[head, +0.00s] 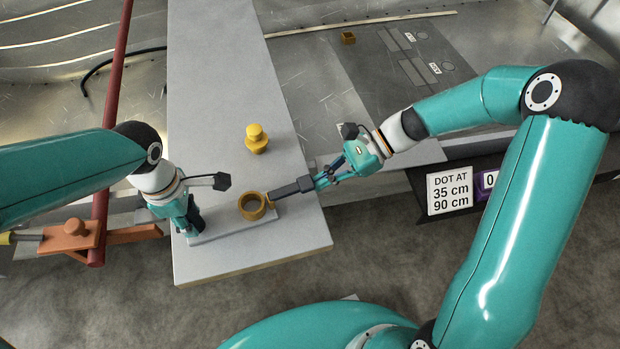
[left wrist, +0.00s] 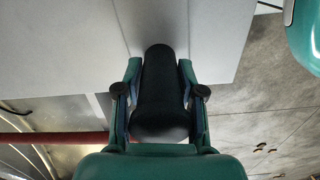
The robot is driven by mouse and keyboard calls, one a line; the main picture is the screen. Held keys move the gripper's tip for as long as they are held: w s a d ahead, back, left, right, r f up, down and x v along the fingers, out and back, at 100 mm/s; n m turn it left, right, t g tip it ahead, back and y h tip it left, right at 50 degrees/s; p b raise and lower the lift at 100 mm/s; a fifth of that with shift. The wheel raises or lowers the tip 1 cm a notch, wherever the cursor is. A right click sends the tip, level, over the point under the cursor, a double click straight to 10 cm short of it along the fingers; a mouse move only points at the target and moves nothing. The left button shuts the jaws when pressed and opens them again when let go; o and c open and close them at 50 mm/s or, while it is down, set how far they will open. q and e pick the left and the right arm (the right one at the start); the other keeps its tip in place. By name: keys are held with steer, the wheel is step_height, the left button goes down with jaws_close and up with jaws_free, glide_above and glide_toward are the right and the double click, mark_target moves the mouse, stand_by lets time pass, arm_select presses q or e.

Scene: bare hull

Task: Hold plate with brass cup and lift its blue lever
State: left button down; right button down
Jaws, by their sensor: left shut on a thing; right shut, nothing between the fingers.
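The brass cup (head: 252,206) stands on a narrow light-grey plate (head: 232,229) near the bench's front end. My left gripper (head: 192,224) is at the plate's left end, shut on a black upright handle. In the left wrist view this black handle (left wrist: 160,95) sits between the two fingers. A dark grey bar (head: 290,190) with a brass-coloured end runs from beside the cup towards the right. My right gripper (head: 319,181) is shut and empty at the bar's outer end; whether it touches is unclear. No clearly blue lever shows; the bar looks grey.
A yellow knobbed piece (head: 256,140) stands on the grey bench (head: 215,80) behind the cup. A red pole (head: 115,85) with an orange clamp (head: 70,235) is at the left. A sign (head: 450,190) stands at the right.

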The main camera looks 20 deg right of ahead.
mark_target(302, 184)
steer(key=shift+r+h, duration=0.4)
steer(key=shift+r, duration=0.05)
arm_select(q)
steer(key=shift+f, duration=0.1)
arm_select(e)
steer(key=r+h, duration=0.1)
steer(key=a+r+h, duration=0.1)
steer(key=r+h, duration=0.2)
steer(key=shift+a+r, duration=0.15)
steer(key=shift+a, duration=0.25)
arm_select(q)
steer(key=shift+s, duration=0.1)
arm_select(e)
steer(key=shift+a+r+h, duration=0.3)
steer(key=shift+a+r, duration=0.5)
steer(key=shift+r, duration=0.4)
